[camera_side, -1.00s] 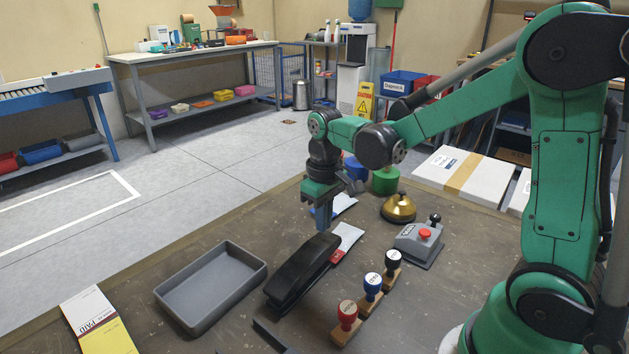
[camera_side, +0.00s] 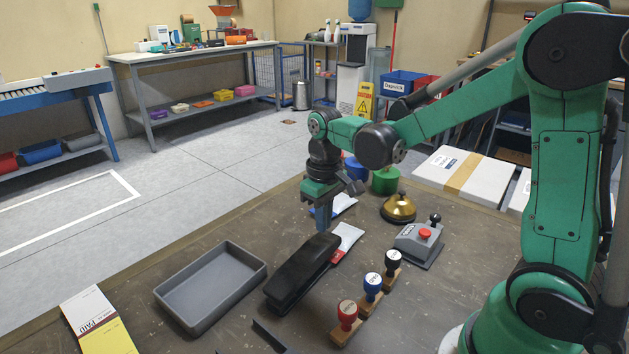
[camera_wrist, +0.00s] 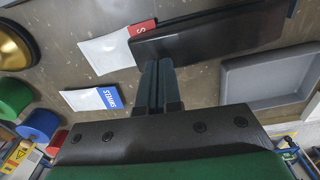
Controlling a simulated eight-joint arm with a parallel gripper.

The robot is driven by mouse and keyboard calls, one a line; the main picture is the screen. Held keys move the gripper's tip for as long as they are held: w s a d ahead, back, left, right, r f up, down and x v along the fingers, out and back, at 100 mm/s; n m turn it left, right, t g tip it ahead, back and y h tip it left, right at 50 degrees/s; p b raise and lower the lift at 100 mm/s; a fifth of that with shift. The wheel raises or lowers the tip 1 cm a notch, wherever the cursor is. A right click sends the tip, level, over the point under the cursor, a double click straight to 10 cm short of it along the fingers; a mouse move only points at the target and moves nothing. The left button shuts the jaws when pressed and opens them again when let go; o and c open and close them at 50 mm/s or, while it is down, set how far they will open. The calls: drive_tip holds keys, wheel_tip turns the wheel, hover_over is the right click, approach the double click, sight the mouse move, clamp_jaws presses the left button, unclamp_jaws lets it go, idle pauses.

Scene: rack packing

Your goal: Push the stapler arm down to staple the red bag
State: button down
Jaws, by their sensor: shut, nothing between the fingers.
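The black stapler (camera_side: 299,275) lies on the brown table, and its long dark arm also shows in the wrist view (camera_wrist: 205,40). The red-topped white bag (camera_side: 347,239) sits at the stapler's far end; in the wrist view its red strip (camera_wrist: 142,28) meets the stapler's end. How far the strip reaches into the jaw is hidden. My gripper (camera_side: 324,224) is shut and empty, pointing down at the stapler's far end. In the wrist view the fingers (camera_wrist: 158,70) overlap the stapler's near edge; I cannot tell whether they touch. A blue-topped white bag (camera_wrist: 100,100) lies beside the fingers.
A grey tray (camera_side: 256,285) lies left of the stapler. Several wooden-based stamps (camera_side: 371,290) stand right of it. A brass bell (camera_side: 398,208) and a grey box with a red button (camera_side: 424,236) are farther right. Paper booklets (camera_side: 95,322) lie front left.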

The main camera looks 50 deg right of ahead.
drive_tip(key=shift+f, duration=0.15)
idle(0.3)
drive_tip(key=shift+f, duration=1.35)
wheel_tip(320, 180, up, 9)
idle(0.6)
idle(0.5)
drive_tip(key=s+a+t, duration=0.4)
drive_tip(key=s+t, duration=0.1)
drive_tip(key=t, duration=0.2)
drive_tip(key=shift+a, duration=0.4)
